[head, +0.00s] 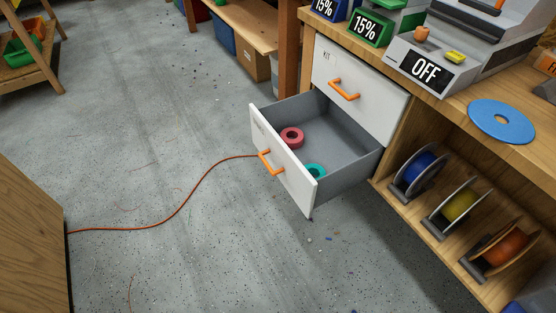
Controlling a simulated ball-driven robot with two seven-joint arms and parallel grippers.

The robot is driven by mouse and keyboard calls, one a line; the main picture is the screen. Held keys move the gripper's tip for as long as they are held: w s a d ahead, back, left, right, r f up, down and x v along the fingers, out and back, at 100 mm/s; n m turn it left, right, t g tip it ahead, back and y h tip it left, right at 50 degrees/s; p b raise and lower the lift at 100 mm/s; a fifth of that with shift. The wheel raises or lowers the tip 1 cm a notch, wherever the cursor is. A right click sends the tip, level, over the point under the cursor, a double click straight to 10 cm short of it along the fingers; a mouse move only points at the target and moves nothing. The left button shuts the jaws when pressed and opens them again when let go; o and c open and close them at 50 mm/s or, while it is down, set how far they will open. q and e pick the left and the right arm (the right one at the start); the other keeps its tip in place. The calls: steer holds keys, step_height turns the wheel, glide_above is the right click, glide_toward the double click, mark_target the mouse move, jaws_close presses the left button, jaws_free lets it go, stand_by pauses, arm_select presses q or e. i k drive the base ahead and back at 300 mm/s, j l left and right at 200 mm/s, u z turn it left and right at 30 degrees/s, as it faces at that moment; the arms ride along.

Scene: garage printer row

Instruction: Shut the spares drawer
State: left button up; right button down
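An open drawer (284,163) with a white front and an orange handle (270,163) sticks out from the wooden bench, below a closed drawer. A label on its front is too small to read, so I cannot tell if it says spares. Inside its grey tray lie a red ring (292,137) and a teal ring (316,171). The closed drawer above (360,88) is marked "KIT" and has an orange handle (343,90). Neither of my grippers is in view.
An orange cable (178,209) runs across the floor to the drawer front. Open shelves with several spools (418,170) stand to the right. A wooden panel (30,245) stands at lower left; floor between is mostly clear.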

mark_target(349, 154)
steer(key=i, duration=0.95)
